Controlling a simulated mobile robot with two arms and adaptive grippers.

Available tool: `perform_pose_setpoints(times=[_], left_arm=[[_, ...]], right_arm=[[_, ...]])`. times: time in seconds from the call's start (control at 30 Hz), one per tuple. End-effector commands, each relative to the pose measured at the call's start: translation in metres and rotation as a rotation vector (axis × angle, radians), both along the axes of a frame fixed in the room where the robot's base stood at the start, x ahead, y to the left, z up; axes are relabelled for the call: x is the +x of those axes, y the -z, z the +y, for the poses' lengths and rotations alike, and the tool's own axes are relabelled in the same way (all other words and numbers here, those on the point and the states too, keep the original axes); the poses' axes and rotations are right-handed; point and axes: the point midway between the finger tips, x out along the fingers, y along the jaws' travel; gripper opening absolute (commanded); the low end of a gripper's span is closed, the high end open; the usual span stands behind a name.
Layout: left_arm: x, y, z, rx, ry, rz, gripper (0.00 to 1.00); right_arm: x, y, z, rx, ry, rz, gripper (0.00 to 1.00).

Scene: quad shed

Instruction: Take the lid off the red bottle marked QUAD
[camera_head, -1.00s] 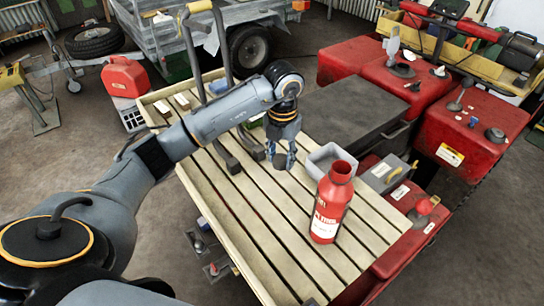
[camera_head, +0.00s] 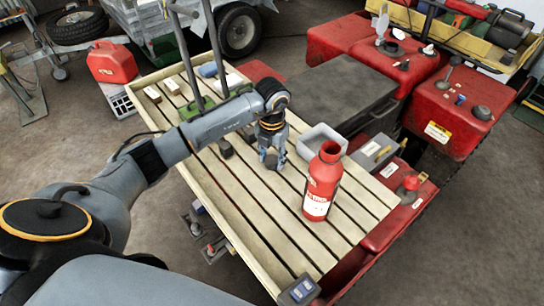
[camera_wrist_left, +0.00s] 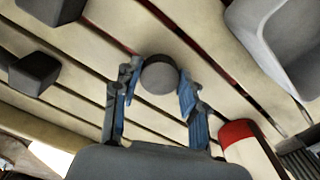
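The red bottle (camera_head: 322,182) stands upright on the slatted wooden table, with a white label low on its side. Its neck is open, with no lid on it. In the wrist view a red and pale shape (camera_wrist_left: 245,145) at the lower right seems to be part of it. My left gripper (camera_head: 272,157) points down over the slats, left of the bottle. In the wrist view its blue fingers stand apart on either side of a dark grey round piece (camera_wrist_left: 160,75), probably the lid, with a gap showing at the left finger. My right gripper is not in view.
A grey tub (camera_head: 318,142) stands behind the bottle. A small device (camera_head: 298,290) sits at the near corner.

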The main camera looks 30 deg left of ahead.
Motion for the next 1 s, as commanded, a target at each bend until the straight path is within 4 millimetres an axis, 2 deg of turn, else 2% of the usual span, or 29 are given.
perform_pose_setpoints(times=[0.03, 0.07, 0.47, 0.57, 0.8, 1.0], left_arm=[[0.000, 0.000, 0.000, 0.000, 0.000, 0.001, 0.57], [0.000, 0.000, 0.000, 0.000, 0.000, 0.001, 0.61], [0.000, -0.006, 0.000, 0.000, 0.000, -0.001, 0.61], [0.001, -0.019, 0.000, 0.000, 0.001, -0.004, 0.61], [0.001, -0.071, 0.000, 0.001, 0.002, -0.006, 0.61], [0.001, -0.107, 0.000, 0.000, 0.001, -0.003, 0.61]], right_arm=[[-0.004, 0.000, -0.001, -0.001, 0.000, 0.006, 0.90], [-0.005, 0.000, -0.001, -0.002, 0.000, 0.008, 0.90], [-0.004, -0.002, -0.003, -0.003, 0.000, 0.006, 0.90], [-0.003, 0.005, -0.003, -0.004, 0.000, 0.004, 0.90], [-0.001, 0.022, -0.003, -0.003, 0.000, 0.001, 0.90], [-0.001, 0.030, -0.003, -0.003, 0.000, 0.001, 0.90]])
